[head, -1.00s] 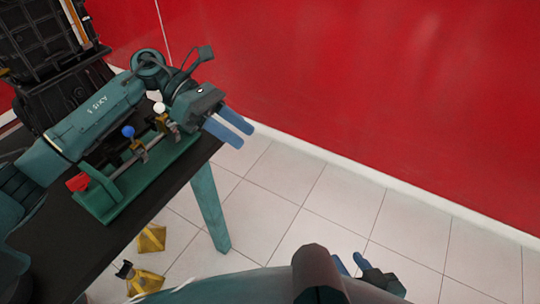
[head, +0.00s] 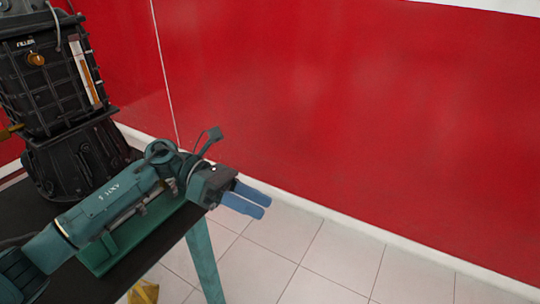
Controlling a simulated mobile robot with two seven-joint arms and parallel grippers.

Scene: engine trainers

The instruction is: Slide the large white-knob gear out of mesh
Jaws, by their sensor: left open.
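The green gear trainer base (head: 98,262) lies on the dark table, and my left arm crosses over most of it. The large white-knob gear is hidden behind my arm, and no knob shows clearly. Part of a metal shaft (head: 155,202) shows beside the arm. My left gripper (head: 265,207) has two blue fingers apart with nothing between them. It points right, past the trainer's right end and over the table's edge as seen here. My right gripper is out of view.
A tall black engine-like unit (head: 50,85) stands on the table (head: 30,208) at the back left. A red wall (head: 350,120) is behind. Tiled floor (head: 330,258) lies open right of the teal table leg (head: 204,262). A yellow object (head: 143,292) is below.

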